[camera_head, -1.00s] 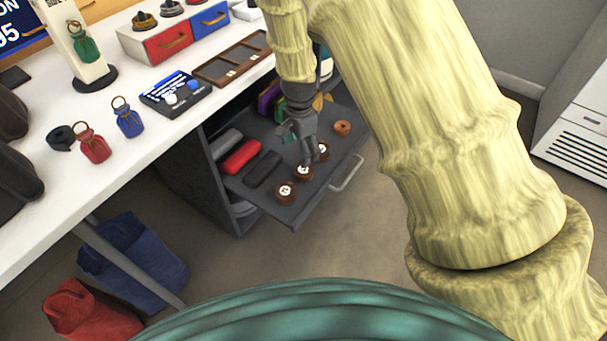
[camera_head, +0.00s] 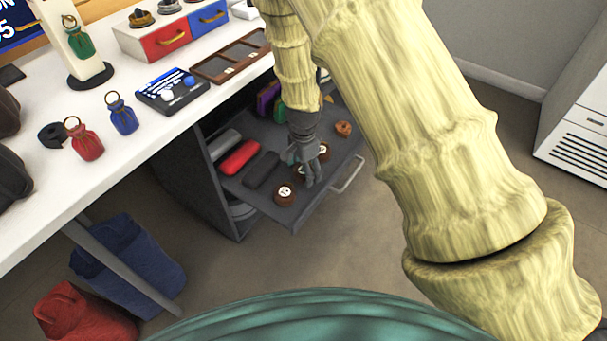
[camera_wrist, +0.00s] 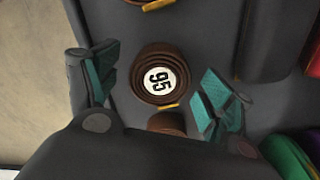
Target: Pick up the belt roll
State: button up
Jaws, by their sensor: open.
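Several brown belt rolls lie in the open drawer. In the wrist view, one belt roll (camera_wrist: 158,77) with a white "95" label sits between my gripper's spread fingers (camera_wrist: 156,95), apart from both. My gripper is open and empty, with teal pads. A second roll (camera_wrist: 153,3) is cut off at the top edge, and a third (camera_wrist: 167,123) is partly hidden by the gripper's body. In the head view, my gripper (camera_head: 307,178) hangs over the row of rolls and partly hides the middle ones. The front roll (camera_head: 284,193) is clear of it.
The white table (camera_head: 60,190) with small pouches stands above on the left. The drawer handle (camera_head: 348,175) sticks out at the front.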

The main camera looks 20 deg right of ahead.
jog(key=c, duration=1.1)
jog(key=shift+r, duration=0.15)
jog(key=shift+c, duration=0.2)
